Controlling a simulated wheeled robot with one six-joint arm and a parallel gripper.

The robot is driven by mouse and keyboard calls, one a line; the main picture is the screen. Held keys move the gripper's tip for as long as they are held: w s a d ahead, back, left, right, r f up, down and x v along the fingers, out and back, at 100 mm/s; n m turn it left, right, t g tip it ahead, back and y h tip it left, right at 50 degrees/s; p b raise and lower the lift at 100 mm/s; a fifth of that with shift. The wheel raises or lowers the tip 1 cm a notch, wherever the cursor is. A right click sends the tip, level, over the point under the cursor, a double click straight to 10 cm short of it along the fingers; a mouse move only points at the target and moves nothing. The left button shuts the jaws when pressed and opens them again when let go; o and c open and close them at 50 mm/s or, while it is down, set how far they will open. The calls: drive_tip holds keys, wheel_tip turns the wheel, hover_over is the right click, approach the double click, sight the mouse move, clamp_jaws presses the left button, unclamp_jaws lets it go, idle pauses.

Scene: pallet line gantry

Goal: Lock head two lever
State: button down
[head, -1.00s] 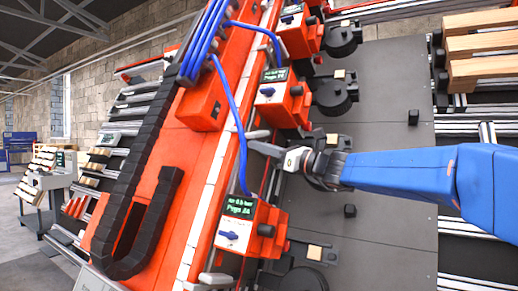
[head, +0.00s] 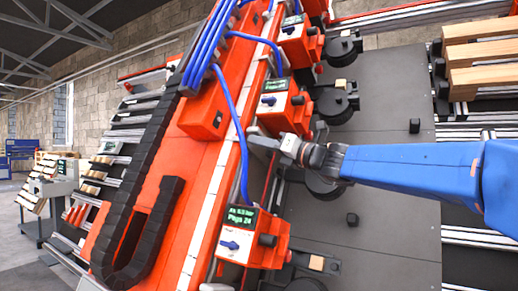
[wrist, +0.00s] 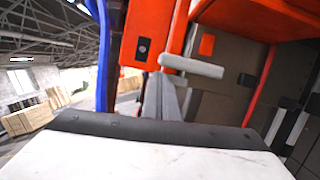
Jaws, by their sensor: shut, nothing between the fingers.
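Several orange heads with small screens and blue knobs line the gantry beam; the middle one (head: 285,108) and the lower one (head: 262,246) are nearest my gripper. I cannot read which is head two. My gripper (head: 258,141) is shut and empty at the beam's right side, between these two heads. In the wrist view a light grey lever (wrist: 191,67) sticks out sideways just beyond the fingertips of my gripper (wrist: 160,82). The fingers appear close below it; whether they touch is unclear. In the head view the gripper largely hides this lever.
A blue hose (head: 236,118) loops down left of my gripper. A black cable chain (head: 125,195) runs along the orange beam. Black round units (head: 336,101) sit over the dark plate (head: 385,185). Wooden planks (head: 485,52) lie at the upper right.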

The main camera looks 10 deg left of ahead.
drive_tip(key=shift+r, duration=0.45)
drive_tip(key=shift+d+r, duration=0.1)
drive_tip(key=shift+r, duration=0.1)
